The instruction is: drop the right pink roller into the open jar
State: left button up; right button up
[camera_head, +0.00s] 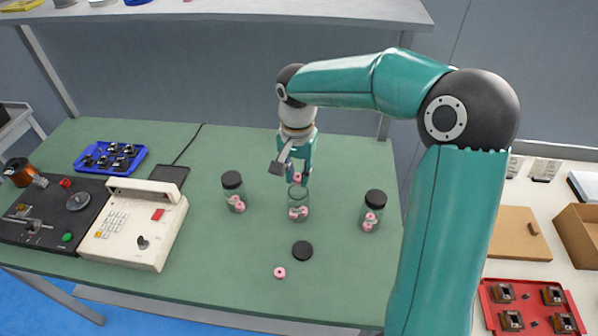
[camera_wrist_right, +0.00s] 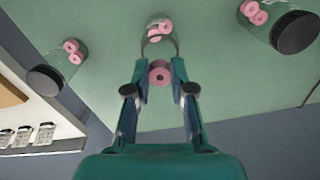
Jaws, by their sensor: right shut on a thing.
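My right gripper (camera_head: 295,178) is shut on a pink roller (camera_head: 297,177), held just above and behind the mouth of the open jar (camera_head: 298,199). In the right wrist view the held roller (camera_wrist_right: 160,73) sits between the fingertips of the gripper (camera_wrist_right: 159,80), with the open jar (camera_wrist_right: 160,42) just beyond it. The open jar is clear, stands upright and has pink rollers inside. Another pink roller (camera_head: 280,272) lies on the green table in front. A loose black lid (camera_head: 302,251) lies near it. My left gripper is not in view.
Lidded jars with pink rollers stand to the left (camera_head: 234,192) and right (camera_head: 372,211) of the open jar. A cream control box (camera_head: 135,224) and a blue tray (camera_head: 110,157) are at the left.

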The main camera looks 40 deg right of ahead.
jog(key=shift+f, duration=0.15)
jog(key=shift+f+b, duration=0.8)
jog(key=shift+f, duration=0.1)
jog(key=shift+f, duration=0.2)
jog(key=o, duration=0.9)
jog(key=shift+r, duration=0.15)
notch_tip(320, 180, up, 12)
jog(key=shift+f, duration=0.15)
